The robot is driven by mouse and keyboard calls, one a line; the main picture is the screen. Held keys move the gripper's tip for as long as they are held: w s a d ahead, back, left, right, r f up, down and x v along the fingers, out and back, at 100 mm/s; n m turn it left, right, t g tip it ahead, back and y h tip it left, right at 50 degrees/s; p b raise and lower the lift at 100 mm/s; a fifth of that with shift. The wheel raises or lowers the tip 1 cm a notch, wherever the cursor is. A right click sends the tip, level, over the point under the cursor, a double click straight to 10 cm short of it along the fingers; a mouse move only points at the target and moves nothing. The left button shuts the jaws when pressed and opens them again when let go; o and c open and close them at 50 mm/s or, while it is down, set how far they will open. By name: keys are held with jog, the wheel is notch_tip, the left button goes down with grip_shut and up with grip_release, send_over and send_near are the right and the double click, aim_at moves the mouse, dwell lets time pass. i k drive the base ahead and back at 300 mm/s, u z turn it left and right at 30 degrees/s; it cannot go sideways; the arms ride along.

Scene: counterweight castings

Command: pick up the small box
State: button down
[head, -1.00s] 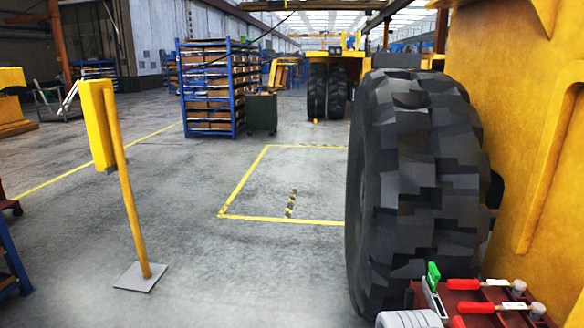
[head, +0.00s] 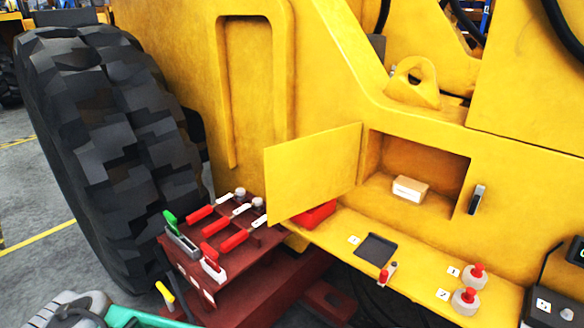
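The small box (head: 410,189) is light tan with a white label on its front. It sits upright on the floor of an open recess (head: 428,160) in the yellow machine's side, right of centre in the head view. A yellow door (head: 313,174) stands swung open to the left of the recess, and the box is not covered by it. My gripper's fingers are not in view.
A yellow ledge below the recess carries a dark tray (head: 376,250), red-topped bottles (head: 466,300) and a small red-and-white item (head: 387,273). Red-handled tools lie on a dark red stand (head: 226,250) at left, beside a large tyre (head: 105,150). Open floor shows far left.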

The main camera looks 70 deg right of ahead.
aim_at(410, 190)
jog(key=i, duration=2.1)
jog(key=z, duration=4.2)
